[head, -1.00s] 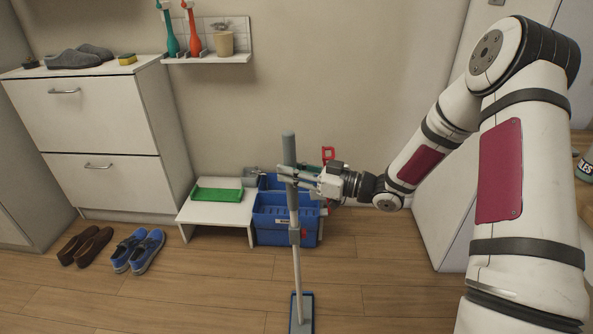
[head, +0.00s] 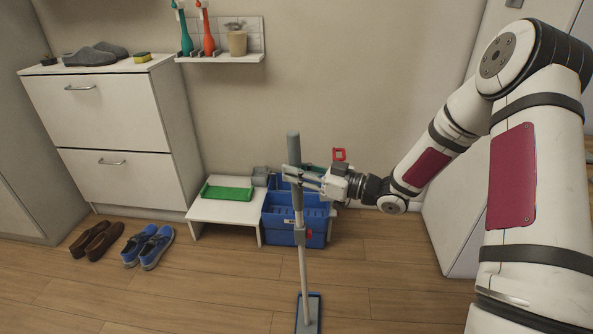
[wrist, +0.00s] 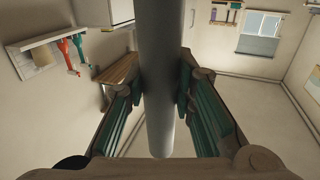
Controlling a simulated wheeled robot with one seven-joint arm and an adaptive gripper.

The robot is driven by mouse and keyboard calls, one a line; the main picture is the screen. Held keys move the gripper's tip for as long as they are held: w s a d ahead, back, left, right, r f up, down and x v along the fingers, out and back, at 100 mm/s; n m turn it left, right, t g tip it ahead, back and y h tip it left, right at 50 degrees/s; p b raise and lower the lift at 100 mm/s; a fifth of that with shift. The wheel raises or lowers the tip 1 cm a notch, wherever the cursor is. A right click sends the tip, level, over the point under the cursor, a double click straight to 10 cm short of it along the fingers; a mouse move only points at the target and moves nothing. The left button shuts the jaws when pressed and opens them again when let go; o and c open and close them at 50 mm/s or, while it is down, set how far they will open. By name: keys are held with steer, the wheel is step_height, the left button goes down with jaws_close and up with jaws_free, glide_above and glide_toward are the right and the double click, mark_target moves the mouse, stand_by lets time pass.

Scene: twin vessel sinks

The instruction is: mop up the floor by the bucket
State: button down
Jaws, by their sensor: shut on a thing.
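My gripper (head: 300,178) is shut on the grey handle of the mop (head: 303,262), near its upper end. The mop stands almost upright in front of the bucket, with its flat blue-edged head (head: 309,316) on the wooden floor at the bottom of the head view. In the wrist view the handle (wrist: 161,70) runs between the green finger pads of my gripper (wrist: 164,95). The blue bucket (head: 280,230) stands on the floor against the wall, partly hidden behind the handle. I cannot make out any wet patch on the floor.
A low white bench (head: 222,211) with a green tray (head: 227,194) stands left of the bucket. Brown shoes (head: 97,240) and blue shoes (head: 148,246) lie on the floor before a white cabinet (head: 105,130). The floor (head: 215,285) between shoes and mop is clear.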

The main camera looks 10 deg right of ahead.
steer(key=shift+d+f, duration=0.1)
steer(key=shift+d, duration=0.05)
steer(key=shift+s+d+p, duration=0.25)
steer(key=shift+s+d, duration=0.05)
steer(key=shift+d, duration=0.6)
steer(key=shift+s+d+p, duration=0.2)
steer(key=shift+s+d, duration=0.1)
steer(key=shift+d, duration=0.65)
steer(key=shift+s+d+p, duration=0.25)
steer(key=shift+s+d, duration=0.05)
steer(key=shift+d, duration=0.6)
step_height(320, 180, up, 7)
steer(key=p, duration=0.5)
stand_by(1.1)
